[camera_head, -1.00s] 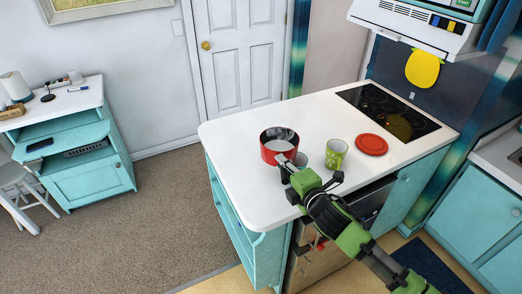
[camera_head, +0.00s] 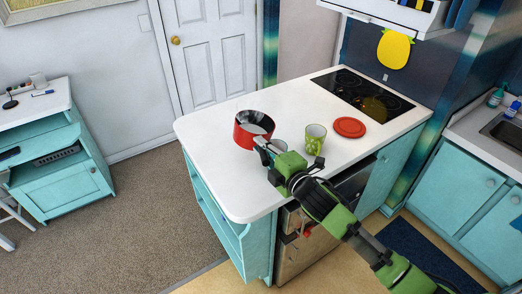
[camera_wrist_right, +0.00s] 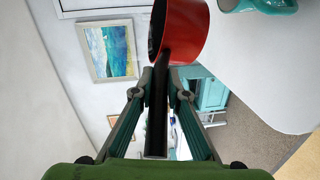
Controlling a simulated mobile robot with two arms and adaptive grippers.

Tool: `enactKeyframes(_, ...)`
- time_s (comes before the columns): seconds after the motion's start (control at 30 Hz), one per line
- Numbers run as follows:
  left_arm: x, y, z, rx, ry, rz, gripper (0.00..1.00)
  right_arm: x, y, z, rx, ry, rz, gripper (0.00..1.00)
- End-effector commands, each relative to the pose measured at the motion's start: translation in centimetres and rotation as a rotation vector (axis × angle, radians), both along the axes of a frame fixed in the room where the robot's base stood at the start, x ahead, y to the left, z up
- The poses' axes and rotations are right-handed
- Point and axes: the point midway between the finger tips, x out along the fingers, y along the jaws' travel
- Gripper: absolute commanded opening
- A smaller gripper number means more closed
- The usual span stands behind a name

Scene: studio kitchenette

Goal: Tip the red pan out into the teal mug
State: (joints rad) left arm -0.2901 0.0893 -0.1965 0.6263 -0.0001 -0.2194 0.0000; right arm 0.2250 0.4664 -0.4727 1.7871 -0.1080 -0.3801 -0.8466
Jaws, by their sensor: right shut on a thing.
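The red pan (camera_head: 243,138) is over the left part of the white counter, with pale contents showing inside. Its dark handle (camera_wrist_right: 157,115) runs between the fingers of my right gripper (camera_head: 263,147), which is shut on it. The wrist view shows the red pan wall (camera_wrist_right: 185,32) beyond the fingertips (camera_wrist_right: 162,88). A small greyish-teal mug (camera_head: 280,145) stands just right of the pan, partly hidden by my gripper. A teal piece (camera_wrist_right: 262,5) shows at the wrist view's top edge, cut off. My left gripper is not in view.
A green patterned mug (camera_head: 315,139) stands right of the teal mug. A red round disc (camera_head: 349,127) and the black cooktop (camera_head: 362,93) lie farther right. The counter (camera_head: 212,128) is bare at its left end and front corner.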

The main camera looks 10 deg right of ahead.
Motion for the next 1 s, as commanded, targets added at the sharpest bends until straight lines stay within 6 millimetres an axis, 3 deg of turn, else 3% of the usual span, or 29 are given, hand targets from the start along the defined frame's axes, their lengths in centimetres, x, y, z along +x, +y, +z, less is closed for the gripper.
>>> enactKeyframes(0.43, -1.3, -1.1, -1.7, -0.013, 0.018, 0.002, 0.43, 0.0, -0.2, 0.7, 0.102, -0.020, 0.003, 0.00)
enactKeyframes(1.0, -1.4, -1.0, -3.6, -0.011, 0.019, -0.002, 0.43, -0.1, -0.6, 1.0, 0.218, -0.033, 0.002, 0.00)
